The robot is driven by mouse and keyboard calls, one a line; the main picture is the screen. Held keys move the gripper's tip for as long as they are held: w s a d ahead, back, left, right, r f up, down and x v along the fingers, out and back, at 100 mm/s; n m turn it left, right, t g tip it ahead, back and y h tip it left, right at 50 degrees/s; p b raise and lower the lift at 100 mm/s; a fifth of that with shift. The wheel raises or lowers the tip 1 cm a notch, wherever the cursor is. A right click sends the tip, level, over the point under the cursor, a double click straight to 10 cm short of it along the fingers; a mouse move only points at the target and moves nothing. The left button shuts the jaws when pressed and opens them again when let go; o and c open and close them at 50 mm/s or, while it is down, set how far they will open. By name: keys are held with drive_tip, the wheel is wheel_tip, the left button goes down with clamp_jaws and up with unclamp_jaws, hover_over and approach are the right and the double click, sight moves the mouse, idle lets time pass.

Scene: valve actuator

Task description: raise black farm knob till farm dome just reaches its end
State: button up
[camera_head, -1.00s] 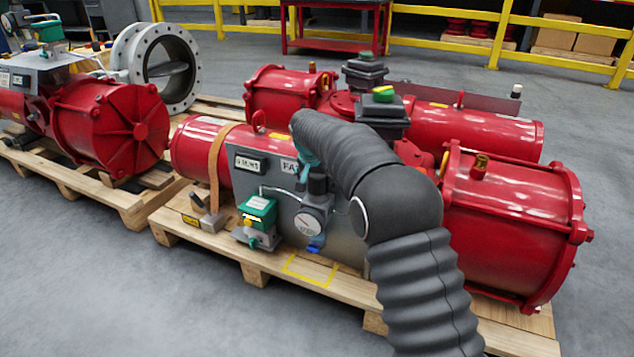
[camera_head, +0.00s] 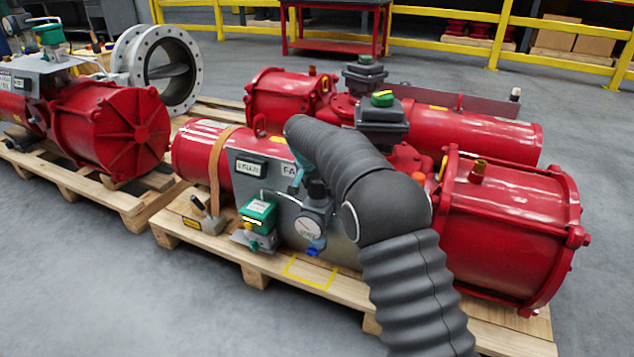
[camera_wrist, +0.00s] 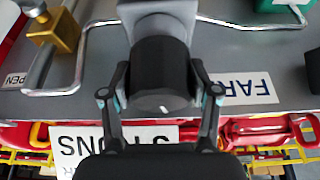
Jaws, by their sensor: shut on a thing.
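The black knob (camera_wrist: 160,75) stands on a grey fitting in the middle of the wrist view, with a small white mark on it. My gripper (camera_wrist: 162,92) is shut on it, one finger on each side. In the head view the knob (camera_head: 317,188) shows above a round gauge (camera_head: 308,227) on the grey panel. My arm's dark sleeve covers part of that panel and its FA... label (camera_head: 289,168).
Metal tubes (camera_wrist: 75,75) and a brass fitting (camera_wrist: 55,30) lie beside the knob. A green-capped valve (camera_head: 259,214) and a lever (camera_head: 205,212) stand left of the gauge. Red cylinders (camera_head: 510,220) flank the panel on a wooden pallet (camera_head: 240,258). Grey floor is open in front.

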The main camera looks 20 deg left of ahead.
drive_tip(key=shift+m, duration=0.3)
drive_tip(key=o, duration=1.2)
drive_tip(key=shift+c, duration=0.2)
drive_tip(key=v, duration=1.2)
drive_tip(key=shift+a, duration=0.15)
